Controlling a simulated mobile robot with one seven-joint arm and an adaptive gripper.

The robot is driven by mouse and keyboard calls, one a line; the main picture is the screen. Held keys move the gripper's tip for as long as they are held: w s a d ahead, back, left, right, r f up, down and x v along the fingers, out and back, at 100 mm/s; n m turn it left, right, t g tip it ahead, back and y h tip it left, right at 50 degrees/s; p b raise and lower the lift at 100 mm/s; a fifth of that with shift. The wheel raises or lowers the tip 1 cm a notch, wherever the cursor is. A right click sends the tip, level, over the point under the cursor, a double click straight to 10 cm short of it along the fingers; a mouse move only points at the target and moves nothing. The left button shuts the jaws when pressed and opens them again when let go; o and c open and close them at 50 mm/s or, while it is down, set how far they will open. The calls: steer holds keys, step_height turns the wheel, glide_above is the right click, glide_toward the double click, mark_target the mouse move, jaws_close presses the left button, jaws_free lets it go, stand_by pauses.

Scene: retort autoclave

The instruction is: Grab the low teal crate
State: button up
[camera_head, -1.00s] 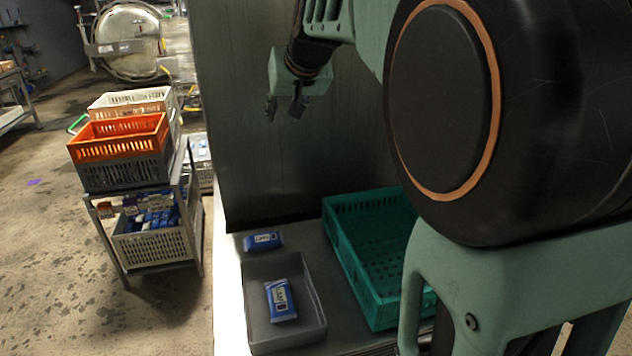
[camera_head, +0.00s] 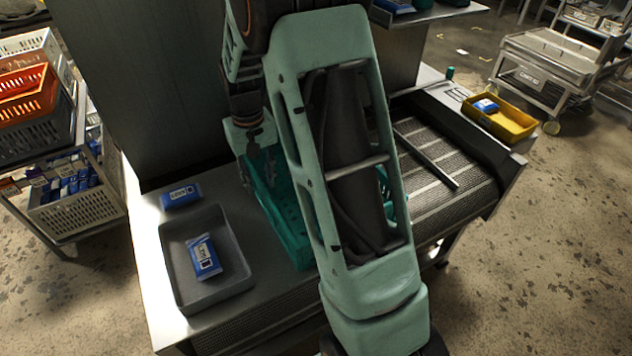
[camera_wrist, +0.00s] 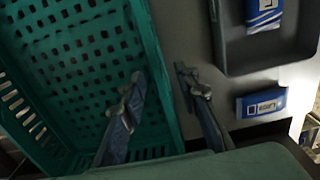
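The low teal crate (camera_head: 290,228) sits on the metal table, partly hidden behind my arm in the head view. In the wrist view the crate (camera_wrist: 75,70) fills the left side, empty where seen, with a perforated floor and slotted walls. My gripper (camera_wrist: 158,73) is open with nothing between its fingers that I can see it pressing on. In the wrist view one finger appears over the crate's inside and the other over the table outside, with the crate's side wall between them. In the head view my gripper (camera_head: 256,146) is at the crate's far end; its height over the rim is unclear.
A grey tray (camera_head: 178,290) holding a blue pouch (camera_head: 205,257) lies left of the crate. Another blue pouch (camera_head: 181,195) lies behind it. A tall metal panel (camera_head: 150,90) stands behind. A yellow tray (camera_head: 516,122) is at the far right.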

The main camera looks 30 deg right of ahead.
mark_target(264, 201)
step_height(264, 201, down, 8)
steer(key=shift+d+p, duration=0.1)
steer(key=shift+p, duration=0.25)
jaws_close()
steer(key=shift+r, duration=0.15)
stand_by(0.3)
